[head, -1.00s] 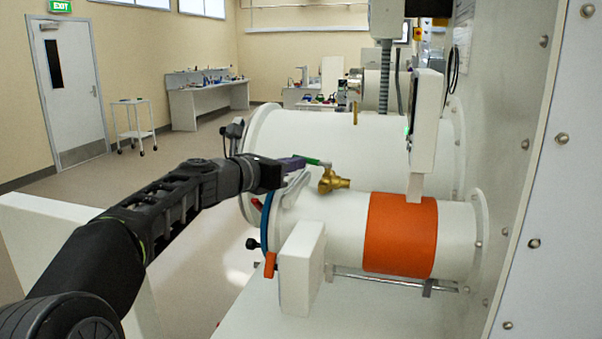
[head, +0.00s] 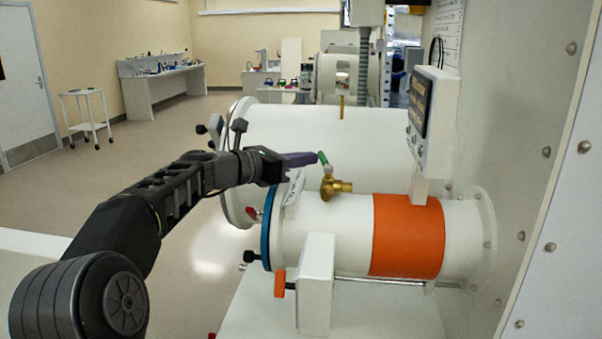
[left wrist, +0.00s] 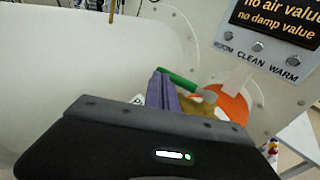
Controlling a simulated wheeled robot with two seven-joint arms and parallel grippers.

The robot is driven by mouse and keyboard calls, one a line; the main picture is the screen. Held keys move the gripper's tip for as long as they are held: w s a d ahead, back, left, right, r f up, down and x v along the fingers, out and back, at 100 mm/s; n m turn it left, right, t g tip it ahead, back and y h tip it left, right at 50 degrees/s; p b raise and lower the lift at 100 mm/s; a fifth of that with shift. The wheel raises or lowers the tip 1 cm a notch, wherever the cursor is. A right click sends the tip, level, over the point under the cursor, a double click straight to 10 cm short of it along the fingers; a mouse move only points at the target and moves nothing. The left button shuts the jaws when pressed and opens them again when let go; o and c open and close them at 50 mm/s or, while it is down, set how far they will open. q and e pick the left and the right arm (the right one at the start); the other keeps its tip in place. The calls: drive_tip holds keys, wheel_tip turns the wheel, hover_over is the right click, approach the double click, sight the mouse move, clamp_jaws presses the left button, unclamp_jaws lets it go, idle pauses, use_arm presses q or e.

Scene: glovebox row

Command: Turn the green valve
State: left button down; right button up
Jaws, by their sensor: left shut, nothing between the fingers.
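The green valve handle (head: 324,159) tilts up and left from its brass valve body (head: 331,187), on top of the white cylinder with an orange band. My left gripper (head: 315,157) comes in from the left with its purple fingers shut and empty. Their tips are right beside the handle; I cannot tell whether they touch it. In the left wrist view the purple fingers (left wrist: 162,92) stand beside the green handle (left wrist: 178,81), and the brass body (left wrist: 200,103) is partly hidden behind them. My right gripper is not in view.
A display panel (head: 432,118) stands right of the valve; it reads "no air value" and "no damp value" in the left wrist view (left wrist: 275,25). A larger white cylinder (head: 290,130) lies behind. A white block (head: 317,285) stands in front. The riveted wall (head: 530,170) bounds the right.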

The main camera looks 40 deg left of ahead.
use_arm(q)
drive_tip(key=shift+p+x, duration=0.35)
drive_tip(key=shift+x, duration=0.5)
drive_tip(key=shift+d, duration=0.1)
